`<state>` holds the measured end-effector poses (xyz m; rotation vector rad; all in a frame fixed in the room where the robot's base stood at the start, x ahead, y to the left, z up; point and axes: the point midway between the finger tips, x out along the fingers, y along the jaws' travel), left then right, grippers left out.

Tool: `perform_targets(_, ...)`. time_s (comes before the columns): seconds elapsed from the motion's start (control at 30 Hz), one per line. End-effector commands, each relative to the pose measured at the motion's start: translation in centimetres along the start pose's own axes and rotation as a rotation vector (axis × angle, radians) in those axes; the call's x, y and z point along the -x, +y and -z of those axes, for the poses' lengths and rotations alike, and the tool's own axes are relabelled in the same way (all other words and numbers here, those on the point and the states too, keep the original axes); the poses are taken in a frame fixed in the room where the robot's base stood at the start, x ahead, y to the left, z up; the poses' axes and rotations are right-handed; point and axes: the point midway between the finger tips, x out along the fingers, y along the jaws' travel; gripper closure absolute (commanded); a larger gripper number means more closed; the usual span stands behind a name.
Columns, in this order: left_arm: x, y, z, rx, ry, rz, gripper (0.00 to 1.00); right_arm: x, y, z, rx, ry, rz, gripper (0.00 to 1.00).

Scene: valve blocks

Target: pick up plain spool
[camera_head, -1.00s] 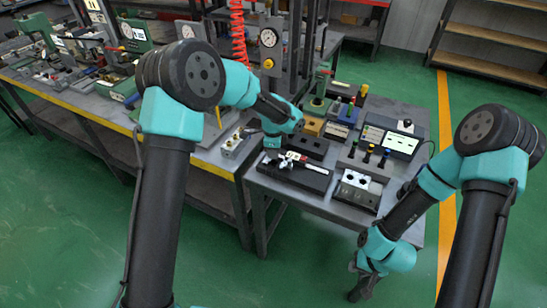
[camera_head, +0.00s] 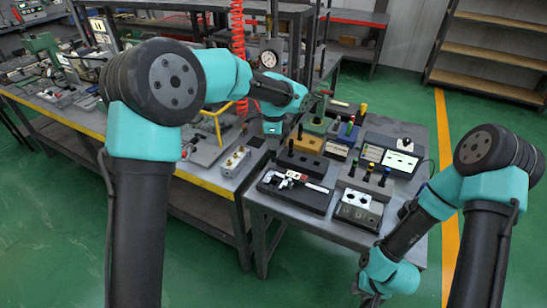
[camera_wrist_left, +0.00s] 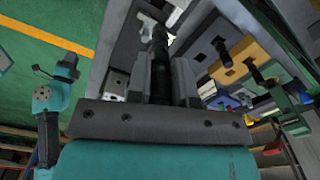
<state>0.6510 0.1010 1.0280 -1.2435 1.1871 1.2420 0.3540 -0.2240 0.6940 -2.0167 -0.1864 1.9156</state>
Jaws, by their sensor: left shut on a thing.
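The plain spool (camera_wrist_left: 158,52) shows in the left wrist view as a slim dark cylinder with stepped rings. My left gripper (camera_wrist_left: 158,78) is shut on it, with one grey finger on each side. The spool's near end is partly hidden by the gripper body. In the head view my left wrist (camera_head: 273,105) is above the rear left of the small table, and the spool cannot be made out there. My right gripper (camera_head: 371,296) is low at the bottom edge, in front of the table, and its fingers are too hidden to read.
The small table (camera_head: 262,208) holds a calliper in a black tray (camera_head: 300,193), a grey block with two holes (camera_head: 358,208), a dark block (camera_head: 302,163), colour-topped pegs and a lit display (camera_head: 397,162). A valve block (camera_head: 235,161) sits on the left bench.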

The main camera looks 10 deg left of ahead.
Motion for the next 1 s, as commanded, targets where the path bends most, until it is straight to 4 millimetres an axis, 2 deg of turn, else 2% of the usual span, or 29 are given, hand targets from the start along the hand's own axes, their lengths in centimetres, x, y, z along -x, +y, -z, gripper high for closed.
perform_targets(0.03, 1.6, -0.1, 0.0, 0.000, 0.002, 0.006, 1.00, 0.0, 0.0, 0.0, 0.000, 0.000, 0.000, 0.72)
perform_targets(0.3, 8.9, -0.1, 0.0, 0.000, 0.002, 0.005, 1.00, 0.0, 0.0, 0.0, 0.000, 0.000, 0.000, 0.72)
perform_targets(0.5, 12.8, 0.0, 0.0, -0.001, 0.001, 0.002, 1.00, 0.0, 0.0, 0.0, 0.000, 0.000, 0.000, 0.72)
perform_targets(0.7, 14.6, 0.0, 0.0, 0.000, 0.001, 0.001, 1.00, 0.0, 0.0, 0.0, 0.000, 0.000, 0.000, 0.72)
perform_targets(1.0, 14.8, 0.0, 0.0, -0.001, 0.000, 0.000, 1.00, 0.0, 0.0, 0.0, 0.000, 0.000, 0.000, 0.72)
